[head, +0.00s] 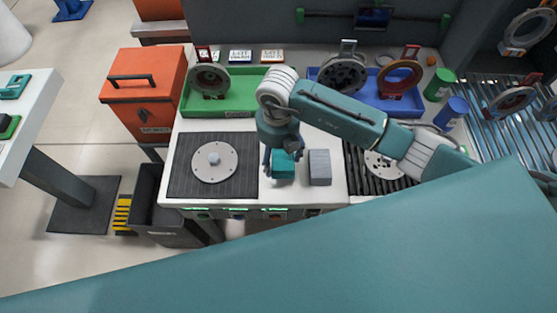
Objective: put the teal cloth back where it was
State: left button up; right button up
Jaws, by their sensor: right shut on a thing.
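The teal cloth (284,172) is a small folded teal block near the front of the white workbench. My right gripper (282,168) points down over it and is shut on it. The fingers and wrist hide part of the cloth, and I cannot tell whether it touches the bench top. A grey block (319,167) sits just to the right of the cloth, slightly apart from it. My left gripper is not in view.
Left of the gripper is a dark mat (181,176) with a round metal flange. Behind are a green tray (237,112) and a blue tray (324,80) holding round parts. A green can (439,85) and a blue can (451,113) are at right. An orange bin (143,91) stands left.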

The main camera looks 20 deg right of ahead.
aim_at(278, 164)
notch_tip(278, 164, down, 3)
jog(key=shift+f+p, duration=0.2)
jog(key=shift+p, duration=0.2)
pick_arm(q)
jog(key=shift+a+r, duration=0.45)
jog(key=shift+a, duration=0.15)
pick_arm(e)
jog(key=shift+f, duration=0.55)
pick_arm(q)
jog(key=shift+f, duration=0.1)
pick_arm(e)
jog(key=o, duration=0.6)
jog(key=shift+f, duration=0.2)
jog(key=shift+c, duration=0.2)
jog(key=o, duration=0.4)
jog(key=shift+r, duration=0.1)
jog(key=shift+o, duration=0.2)
